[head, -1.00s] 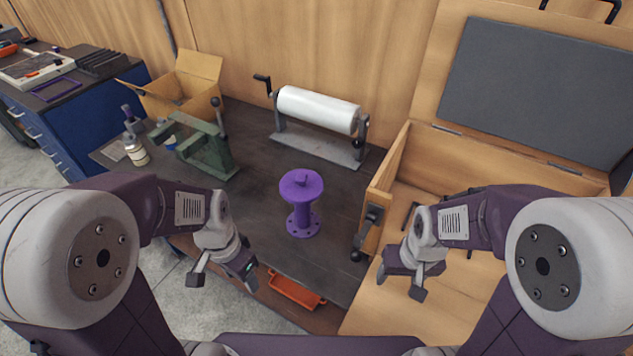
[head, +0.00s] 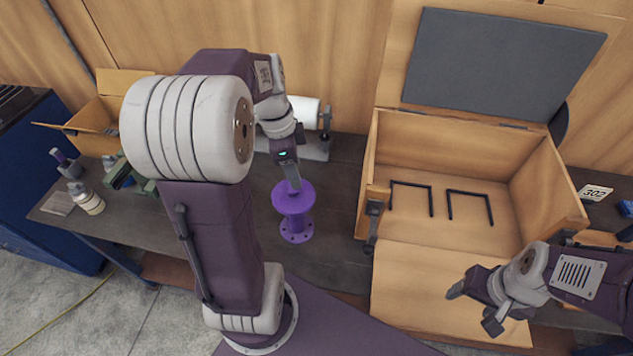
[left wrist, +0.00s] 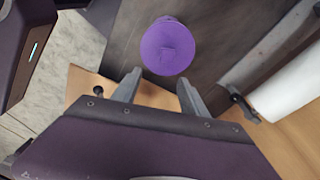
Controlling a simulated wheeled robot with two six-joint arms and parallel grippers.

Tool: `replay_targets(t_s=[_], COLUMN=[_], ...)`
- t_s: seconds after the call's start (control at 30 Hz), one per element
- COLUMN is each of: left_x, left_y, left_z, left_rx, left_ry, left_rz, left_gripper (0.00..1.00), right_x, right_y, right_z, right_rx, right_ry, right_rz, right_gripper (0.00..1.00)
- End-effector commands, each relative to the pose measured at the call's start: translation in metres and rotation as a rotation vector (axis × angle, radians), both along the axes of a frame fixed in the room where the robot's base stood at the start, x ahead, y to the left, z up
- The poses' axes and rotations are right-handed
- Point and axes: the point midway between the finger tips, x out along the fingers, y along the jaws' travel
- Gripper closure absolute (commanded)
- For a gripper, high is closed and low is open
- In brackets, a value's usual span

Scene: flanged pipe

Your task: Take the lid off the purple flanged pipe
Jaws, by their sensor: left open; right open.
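The purple flanged pipe (head: 296,229) stands upright on the dark bench. Whether the fingers touch the lid is unclear. My right gripper (head: 474,308) is open and empty at the lower right, over the crate's front.
An open wooden crate (head: 540,190) with black handles inside stands right of the pipe. A film roll (head: 305,112) on a stand is behind, partly hidden by my left arm. A cardboard box (head: 95,125) and a bottle (head: 88,200) are at left. Bench around the pipe is clear.

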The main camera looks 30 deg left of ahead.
Motion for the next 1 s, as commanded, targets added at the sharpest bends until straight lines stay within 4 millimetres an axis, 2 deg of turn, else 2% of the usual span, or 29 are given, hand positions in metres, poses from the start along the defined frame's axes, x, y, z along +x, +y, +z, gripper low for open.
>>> replay_targets(t_s=[0.03,0.1,0.33,0.53,0.77,0.9,1.0], left_x=[-0.002,-0.005,-0.009,-0.006,-0.004,-0.001,0.002], left_y=[0.008,0.016,0.022,0.019,0.018,0.016,0.015], left_z=[0.007,0.009,0.007,-0.022,-0.034,-0.060,-0.075], left_rx=[0.001,-0.002,-0.002,-0.003,-0.003,-0.005,-0.004], left_ry=[0.001,0.004,0.006,0.009,0.008,0.013,0.009], left_rz=[0.028,0.054,0.081,0.080,0.080,0.079,0.081], left_gripper=[0.49,0.49,0.49,0.49,0.49,0.49,0.49], right_x=[0.000,0.000,0.000,0.000,0.000,0.000,0.000], right_y=[0.000,0.000,0.000,0.000,0.000,0.000,0.000], right_z=[0.008,0.011,0.012,0.016,0.018,0.026,0.025], right_rx=[0.000,0.000,0.000,0.000,0.000,0.000,0.000], right_ry=[0.000,0.000,0.000,0.000,0.000,0.000,0.000], right_rz=[0.000,0.000,0.000,0.000,0.000,0.000,0.000], right_gripper=[0.36,0.36,0.36,0.36,0.36,0.36,0.36])
